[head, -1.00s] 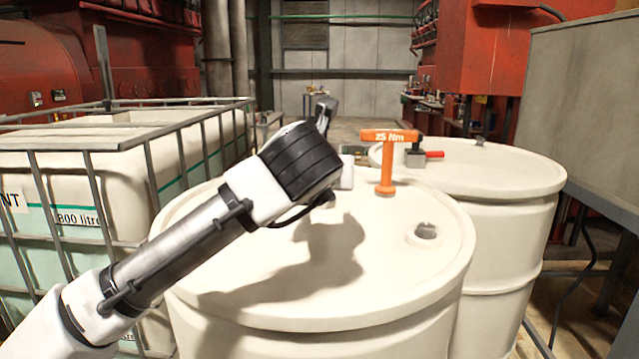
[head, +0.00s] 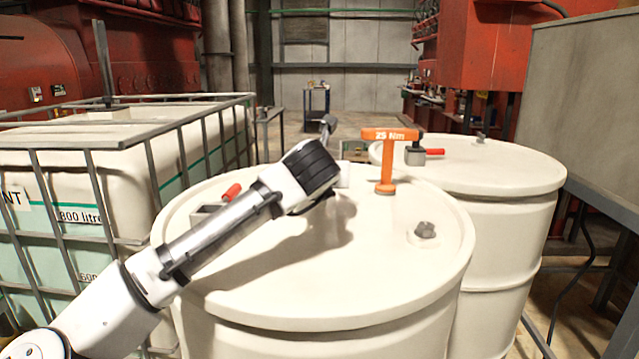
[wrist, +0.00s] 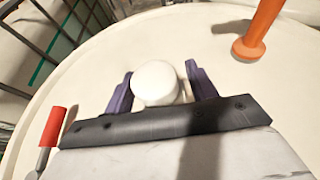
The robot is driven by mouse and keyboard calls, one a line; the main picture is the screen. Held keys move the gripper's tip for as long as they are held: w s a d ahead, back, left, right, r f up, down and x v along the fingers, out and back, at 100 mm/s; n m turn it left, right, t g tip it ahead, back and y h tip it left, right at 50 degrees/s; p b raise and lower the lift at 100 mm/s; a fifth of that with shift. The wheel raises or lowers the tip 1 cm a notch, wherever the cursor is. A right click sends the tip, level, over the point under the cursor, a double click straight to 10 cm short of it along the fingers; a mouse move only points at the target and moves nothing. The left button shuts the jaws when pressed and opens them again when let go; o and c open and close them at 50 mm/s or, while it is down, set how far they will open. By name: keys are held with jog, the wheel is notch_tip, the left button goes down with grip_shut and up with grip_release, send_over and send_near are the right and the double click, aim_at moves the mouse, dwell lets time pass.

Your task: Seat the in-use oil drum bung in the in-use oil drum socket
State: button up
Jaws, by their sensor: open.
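The front white oil drum (head: 300,265) fills the middle of the head view. A white round cap-like piece (wrist: 157,83) is near the drum's far rim; it also shows in the head view (head: 343,174). I cannot tell if it is the bung. My gripper (wrist: 160,78) is open, with one purple finger on each side of this piece and no clear grip on it. Its fingers are hidden in the head view. A grey hex plug (head: 425,230) sits in a raised ring on the front right of the lid. No empty socket is plainly visible.
An orange T-handle marked 25 Nm (head: 387,165) stands upright right of my gripper. A red-handled grey block (head: 207,212) is on the lid's left, partly behind my arm. A second drum (head: 500,168) is at right, a caged tank (head: 120,150) at left.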

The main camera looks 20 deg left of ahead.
jog(key=shift+c, duration=0.3)
jog(key=c, duration=0.7)
